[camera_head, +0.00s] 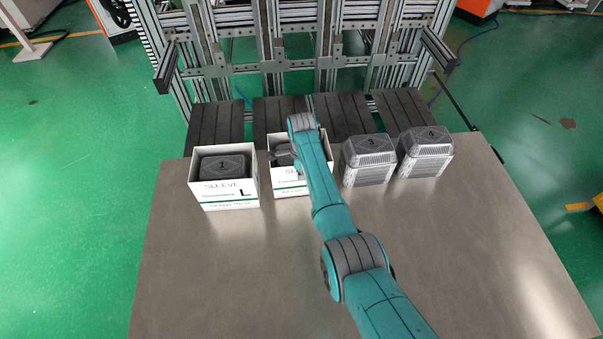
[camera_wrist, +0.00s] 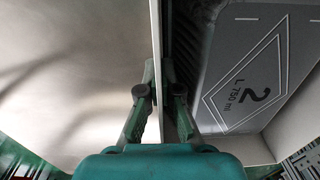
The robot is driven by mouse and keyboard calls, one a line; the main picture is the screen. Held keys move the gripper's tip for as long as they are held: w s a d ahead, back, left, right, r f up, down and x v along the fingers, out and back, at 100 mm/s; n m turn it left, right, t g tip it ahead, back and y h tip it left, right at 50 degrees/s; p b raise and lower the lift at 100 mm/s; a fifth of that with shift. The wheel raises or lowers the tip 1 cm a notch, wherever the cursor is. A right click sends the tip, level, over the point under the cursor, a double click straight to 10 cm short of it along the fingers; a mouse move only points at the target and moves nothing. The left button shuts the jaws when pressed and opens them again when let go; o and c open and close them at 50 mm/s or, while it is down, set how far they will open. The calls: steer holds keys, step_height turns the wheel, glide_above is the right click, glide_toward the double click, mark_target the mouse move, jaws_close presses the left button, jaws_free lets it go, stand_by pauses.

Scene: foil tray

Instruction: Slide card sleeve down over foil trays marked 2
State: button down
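A white card sleeve (camera_head: 290,191) with a green line stands upright around the dark foil trays marked 2 (camera_head: 285,159). I cannot tell whether its lower edge touches the table. My gripper (camera_head: 295,163) is over this sleeve in the head view, partly hidden by my arm. In the wrist view my gripper (camera_wrist: 159,72) has one finger on each side of the thin sleeve wall (camera_wrist: 157,30), pinching it. The grey lid marked 2 (camera_wrist: 255,75) lies inside the sleeve, right of the wall.
Another sleeve (camera_head: 228,194), marked L, stands at the left around trays marked 1 (camera_head: 222,165). Bare stacks marked 3 (camera_head: 367,166) and 4 (camera_head: 425,157) stand to the right. Dark slatted platforms (camera_head: 216,125) and an aluminium frame (camera_head: 290,68) are behind. The front metal table (camera_head: 240,270) is clear.

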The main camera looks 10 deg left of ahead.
steer(key=c, duration=1.2)
jaws_free()
steer(key=shift+s+d+f, duration=0.1)
steer(key=shift+s+f, duration=0.1)
steer(key=shift+f, duration=0.15)
steer(key=shift+c, duration=0.2)
step_height(320, 180, up, 12)
steer(key=shift+r, duration=0.25)
